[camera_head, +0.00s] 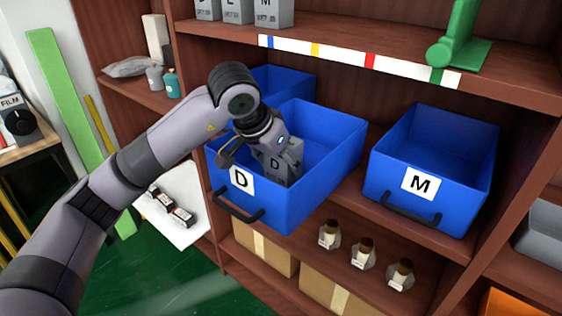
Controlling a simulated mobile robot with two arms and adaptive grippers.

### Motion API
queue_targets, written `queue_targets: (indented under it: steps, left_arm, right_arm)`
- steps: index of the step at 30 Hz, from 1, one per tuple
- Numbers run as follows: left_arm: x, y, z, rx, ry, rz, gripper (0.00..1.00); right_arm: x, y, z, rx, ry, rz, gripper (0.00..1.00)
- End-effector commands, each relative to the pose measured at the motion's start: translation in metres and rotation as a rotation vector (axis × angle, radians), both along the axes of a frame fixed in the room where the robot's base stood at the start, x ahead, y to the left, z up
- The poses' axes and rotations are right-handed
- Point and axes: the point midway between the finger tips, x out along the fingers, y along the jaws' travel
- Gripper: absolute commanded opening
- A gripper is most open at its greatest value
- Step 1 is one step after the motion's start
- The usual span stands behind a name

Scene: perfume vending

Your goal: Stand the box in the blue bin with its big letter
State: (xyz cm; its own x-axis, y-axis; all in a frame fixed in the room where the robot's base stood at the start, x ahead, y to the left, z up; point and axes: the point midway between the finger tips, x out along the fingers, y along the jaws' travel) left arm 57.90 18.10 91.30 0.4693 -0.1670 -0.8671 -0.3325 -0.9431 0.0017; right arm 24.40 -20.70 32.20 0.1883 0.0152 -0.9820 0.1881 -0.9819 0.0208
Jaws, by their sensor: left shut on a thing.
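A grey box (283,161) with a big black letter D is inside the blue bin marked D (317,177). My left gripper (262,150) reaches into this bin from above and is shut on the box. The box stands roughly upright, a little tilted in the picture, with its letter toward me. Its lower end is partly hidden by the bin's front wall, so I cannot tell if it touches the bin floor. A second blue bin marked M (432,167) stands to the right and looks empty. My right gripper is not in view.
Another blue bin (285,80) is behind, partly hidden by my arm. Grey lettered boxes (236,10) and a green stand (459,40) are on the shelf above. Small bottles (363,252) and cardboard boxes (263,250) sit below. A white table (190,190) holds small dark items.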

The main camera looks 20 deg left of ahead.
Motion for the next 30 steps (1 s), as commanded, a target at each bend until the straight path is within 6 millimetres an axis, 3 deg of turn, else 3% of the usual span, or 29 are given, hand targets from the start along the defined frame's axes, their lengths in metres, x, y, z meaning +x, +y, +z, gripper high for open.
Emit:
queue_targets:
  steps: [7,8,16,30]
  left_arm:
    - [0.000,0.000,-0.002,0.000,-0.001,0.000,0.19]
    - [0.000,0.000,-0.003,0.000,0.000,0.000,0.55]
    - [0.000,0.000,-0.003,0.000,0.001,0.000,0.73]
    - [0.000,0.000,0.002,0.000,0.001,0.000,0.74]
  right_arm:
    - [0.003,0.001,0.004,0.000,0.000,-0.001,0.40]
    - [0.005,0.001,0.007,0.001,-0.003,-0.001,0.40]
    - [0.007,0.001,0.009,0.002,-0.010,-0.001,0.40]
    - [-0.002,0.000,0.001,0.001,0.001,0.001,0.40]
